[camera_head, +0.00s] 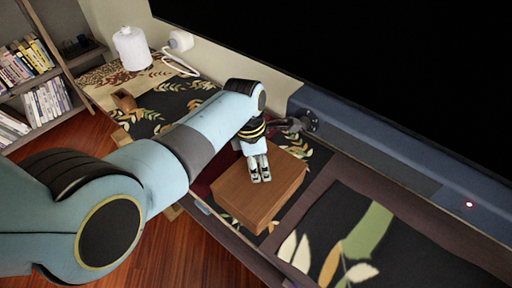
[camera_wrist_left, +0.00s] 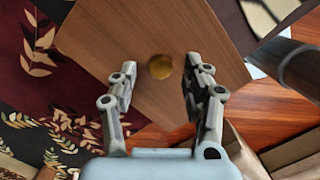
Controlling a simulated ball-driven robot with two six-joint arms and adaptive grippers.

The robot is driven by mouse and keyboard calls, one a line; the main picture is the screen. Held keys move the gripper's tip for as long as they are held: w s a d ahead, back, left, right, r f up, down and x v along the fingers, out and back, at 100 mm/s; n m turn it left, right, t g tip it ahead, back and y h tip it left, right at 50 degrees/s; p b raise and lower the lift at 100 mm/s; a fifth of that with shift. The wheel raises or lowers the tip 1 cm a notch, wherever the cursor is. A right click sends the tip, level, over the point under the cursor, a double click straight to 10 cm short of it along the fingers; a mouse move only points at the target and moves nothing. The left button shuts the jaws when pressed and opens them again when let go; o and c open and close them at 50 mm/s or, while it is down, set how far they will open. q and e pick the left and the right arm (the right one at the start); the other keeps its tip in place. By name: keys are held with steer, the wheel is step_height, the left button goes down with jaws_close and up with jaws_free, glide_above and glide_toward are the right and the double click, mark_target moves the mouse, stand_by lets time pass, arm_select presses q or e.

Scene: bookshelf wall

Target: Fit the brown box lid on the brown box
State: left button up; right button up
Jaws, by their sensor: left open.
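The brown box (camera_head: 240,205) stands on the patterned surface in the head view, with a flat wooden top. In the left wrist view, a brown wooden panel (camera_wrist_left: 110,30) with a round golden knob (camera_wrist_left: 160,67) lies under my left gripper (camera_wrist_left: 161,64); it looks like the lid. I cannot tell whether this lid sits fully down on the box. My left gripper (camera_head: 260,179) is open, pointing down over the wooden top, with one finger on each side of the knob in the wrist view. In the head view the fingers hide the knob. My right gripper is not in view.
A bookshelf (camera_head: 40,85) is at the far left. A large dark screen (camera_head: 400,70) rises behind. The patterned surface right of the box (camera_head: 325,235) is clear.

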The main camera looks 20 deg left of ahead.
arm_select(q)
step_height(320, 180, up, 10)
steer(key=a, duration=0.1)
steer(key=shift+s+a+r, duration=0.2)
steer(key=shift+s+a, duration=0.05)
steer(key=shift+s, duration=0.1)
